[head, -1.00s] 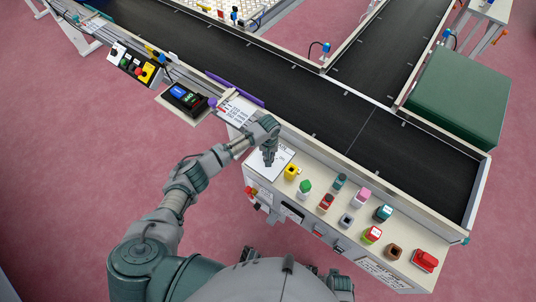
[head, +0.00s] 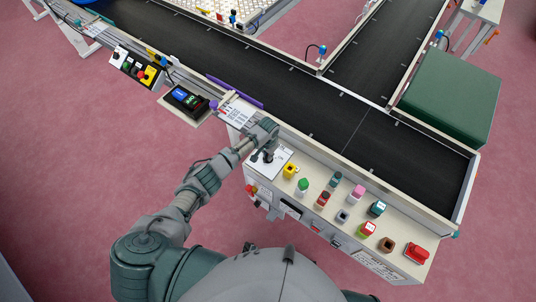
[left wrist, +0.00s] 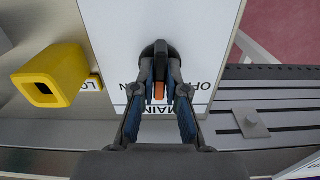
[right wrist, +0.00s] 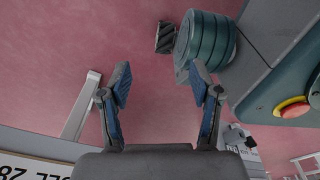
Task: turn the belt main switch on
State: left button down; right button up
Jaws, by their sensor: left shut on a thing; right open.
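The belt main switch is a black rotary knob (left wrist: 160,50) with an orange mark, on a white plate (left wrist: 112,25) lettered OFF, ON and MAIN. In the left wrist view, my left gripper (left wrist: 160,92) has its fingers closed on either side of the knob's handle; the orange mark shows between them. In the head view, my left gripper (head: 265,146) is over the white plate (head: 281,160) at the left end of the control panel. The exact turn of the knob is partly hidden by the fingers. My right gripper (right wrist: 162,95) is open and empty above the pink floor.
A yellow block (head: 289,170) is close beside the plate. Several coloured buttons and blocks, including a red one (head: 416,252), stand along the panel. The black conveyor belt (head: 300,105) runs behind it, with a green box (head: 450,98) at right.

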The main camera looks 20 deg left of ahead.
pick_arm(q)
jog(key=m, duration=0.3)
jog(key=shift+w+r+m, duration=0.1)
jog(key=shift+w+m, duration=0.05)
jog(key=shift+m, duration=0.25)
jog(key=shift+m+p, duration=0.35)
jog(key=shift+m, duration=1.85)
pick_arm(e)
jog(key=shift+s+d+f, duration=0.15)
jog(key=shift+s, duration=0.45)
jog(key=shift+s+d+f, duration=0.1)
jog(key=shift+s, duration=0.6)
pick_arm(q)
jog(key=c, duration=1.2)
grip_release()
pick_arm(e)
jog(key=shift+w, duration=0.2)
